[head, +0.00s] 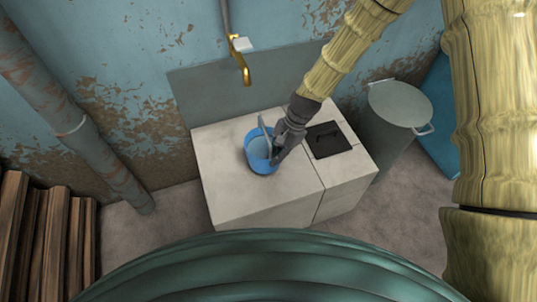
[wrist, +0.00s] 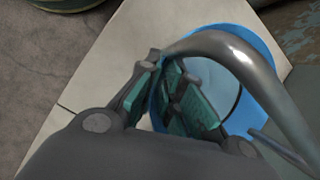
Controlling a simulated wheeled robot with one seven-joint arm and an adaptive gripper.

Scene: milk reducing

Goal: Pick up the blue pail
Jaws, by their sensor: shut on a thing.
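The blue pail (head: 254,164) stands upright on the pale block counter, below the tap. Its grey handle is raised, and it arches across the wrist view (wrist: 238,48). My gripper (head: 274,156) is at the right side of the pail. In the wrist view, the green-padded fingers (wrist: 168,95) straddle the pail's blue rim near one end of the handle, shut on the pail. The exact contact is partly hidden by the fingers. The pail's inside looks pale, and part of it is covered by the gripper.
The pale counter (head: 226,175) has a dark square plate (head: 327,140) at right. A brass tap (head: 245,72) hangs from the wall above. A grey lidded bin (head: 400,103) stands at right. Wooden planks (head: 45,235) and a pipe (head: 75,125) are at left.

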